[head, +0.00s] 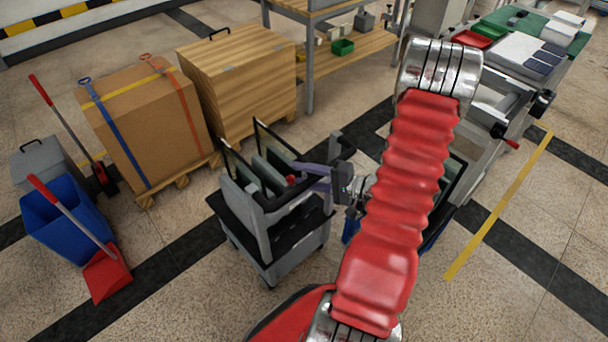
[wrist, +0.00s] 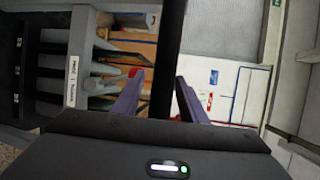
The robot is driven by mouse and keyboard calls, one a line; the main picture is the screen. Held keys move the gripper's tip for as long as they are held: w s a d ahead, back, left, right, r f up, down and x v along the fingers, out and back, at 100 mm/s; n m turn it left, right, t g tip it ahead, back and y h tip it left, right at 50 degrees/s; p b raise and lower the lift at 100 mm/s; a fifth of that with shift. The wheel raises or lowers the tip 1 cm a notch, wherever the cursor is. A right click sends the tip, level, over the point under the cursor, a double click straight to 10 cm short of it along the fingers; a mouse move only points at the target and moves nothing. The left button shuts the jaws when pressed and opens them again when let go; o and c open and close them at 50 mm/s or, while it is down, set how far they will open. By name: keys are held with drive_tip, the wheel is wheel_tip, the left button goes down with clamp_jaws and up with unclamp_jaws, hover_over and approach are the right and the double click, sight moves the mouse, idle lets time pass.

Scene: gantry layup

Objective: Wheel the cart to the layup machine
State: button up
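The cart (head: 272,222) is a grey frame on castors with a black deck and upright dark panels in its slots. It stands on the floor left of my red arm. My gripper (head: 309,180) is at the cart's right side, its purple fingers pointing left at the cart's upper part. In the wrist view the fingers (wrist: 160,84) are apart, with a dark upright bar (wrist: 166,45) between them. A gap shows beside the left finger. The layup machine appears to be the grey frame (head: 500,82) at the right, partly hidden by my arm.
A strapped carton (head: 140,120) and a wooden crate (head: 240,85) stand behind the cart. A blue bin (head: 65,215) and red dustpan (head: 106,275) are at the left. A workbench (head: 360,47) stands at the back. Floor with a yellow line (head: 500,205) is open at the right.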

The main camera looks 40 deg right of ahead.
drive_tip(key=shift+c, duration=0.6)
clamp_jaws()
